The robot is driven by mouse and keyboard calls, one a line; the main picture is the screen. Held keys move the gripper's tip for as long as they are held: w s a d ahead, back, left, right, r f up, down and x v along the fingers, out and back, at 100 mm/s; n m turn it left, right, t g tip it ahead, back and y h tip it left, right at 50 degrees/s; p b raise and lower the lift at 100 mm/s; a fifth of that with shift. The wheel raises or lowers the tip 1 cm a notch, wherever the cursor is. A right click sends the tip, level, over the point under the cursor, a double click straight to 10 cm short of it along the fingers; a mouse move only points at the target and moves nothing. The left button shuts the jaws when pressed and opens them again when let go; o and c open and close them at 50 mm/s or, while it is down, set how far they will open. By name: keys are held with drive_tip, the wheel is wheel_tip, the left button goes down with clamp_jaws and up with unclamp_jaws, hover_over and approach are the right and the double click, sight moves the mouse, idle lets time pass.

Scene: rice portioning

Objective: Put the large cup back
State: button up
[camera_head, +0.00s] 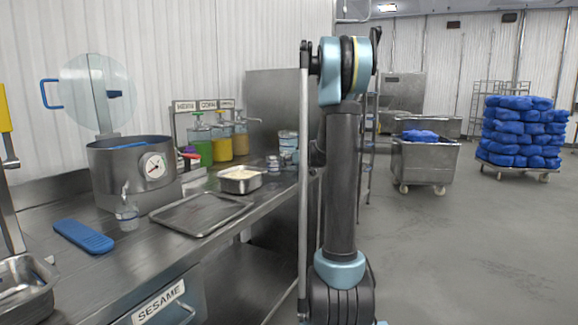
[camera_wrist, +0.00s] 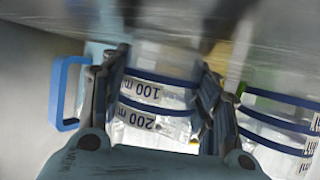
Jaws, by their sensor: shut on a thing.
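In the wrist view my gripper (camera_wrist: 158,95) is shut on a clear measuring cup (camera_wrist: 155,122) with dark blue bands marked 100 ml and 200 ml. A blue handle (camera_wrist: 60,95) shows left of the left finger and seems to belong to this cup. A second clear cup (camera_wrist: 275,125) with blue bands is right of the right finger, close to it. In the head view, clear blue-banded cups (camera_head: 288,140) show at the counter's far end beside my arm. My gripper is hidden there. I cannot tell which of these cups is the held one.
The steel counter (camera_head: 135,262) holds a tray (camera_head: 200,213), a pan of rice (camera_head: 240,180), a blue paddle (camera_head: 84,236), a small clear cup (camera_head: 127,214) and a large pot (camera_head: 130,172). Sauce dispensers (camera_head: 221,143) stand behind.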

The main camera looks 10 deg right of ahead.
drive_tip(key=o, duration=1.5)
drive_tip(key=shift+c, duration=0.2)
drive_tip(key=v, duration=1.2)
